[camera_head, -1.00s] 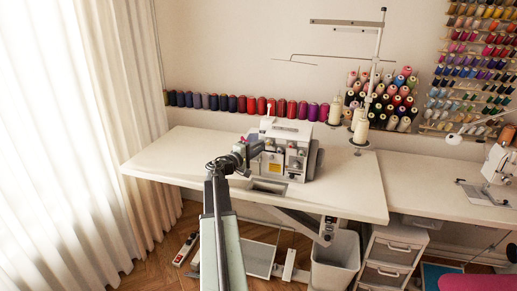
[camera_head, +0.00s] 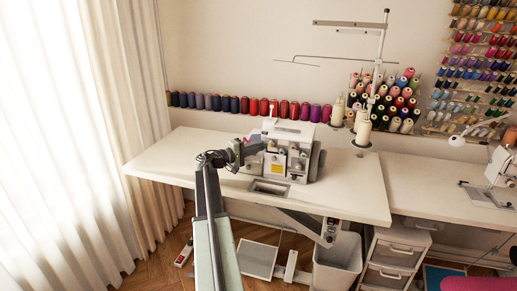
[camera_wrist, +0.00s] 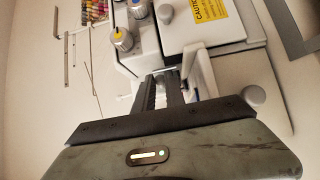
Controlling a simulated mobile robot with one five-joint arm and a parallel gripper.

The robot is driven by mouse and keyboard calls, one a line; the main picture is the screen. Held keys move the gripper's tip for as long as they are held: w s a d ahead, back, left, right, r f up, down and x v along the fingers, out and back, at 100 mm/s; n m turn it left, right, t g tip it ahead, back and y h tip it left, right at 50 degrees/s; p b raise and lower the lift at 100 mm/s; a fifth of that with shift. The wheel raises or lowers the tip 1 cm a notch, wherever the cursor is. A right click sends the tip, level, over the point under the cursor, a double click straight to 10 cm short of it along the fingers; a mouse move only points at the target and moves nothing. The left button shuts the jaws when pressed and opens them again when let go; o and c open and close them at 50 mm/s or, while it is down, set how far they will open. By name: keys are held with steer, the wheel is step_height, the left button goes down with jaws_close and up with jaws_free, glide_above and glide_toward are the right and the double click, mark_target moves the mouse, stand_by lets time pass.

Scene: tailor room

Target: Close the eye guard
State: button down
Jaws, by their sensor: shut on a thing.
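The white sewing machine (camera_head: 290,139) stands on the white table, and its front also shows close up in the wrist view (camera_wrist: 148,66). My gripper (camera_head: 260,148) reaches the machine's left front side from the left. In the wrist view its two dark fingers (camera_wrist: 166,76) are close together at the machine's needle area, shut on a small part there. This part seems to be the eye guard, a thin pale piece (camera_wrist: 189,62) at the fingertips. The fingers hide much of it, and its exact angle cannot be told.
The table (camera_head: 340,193) has a rectangular opening (camera_head: 269,187) in front of the machine. A thread stand (camera_head: 376,85) with cones rises behind it. A row of spools (camera_head: 240,105) lines the wall. The table's left part is clear.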

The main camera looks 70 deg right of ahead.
steer(key=c, duration=1.7)
jaws_free()
steer(key=v, duration=0.8)
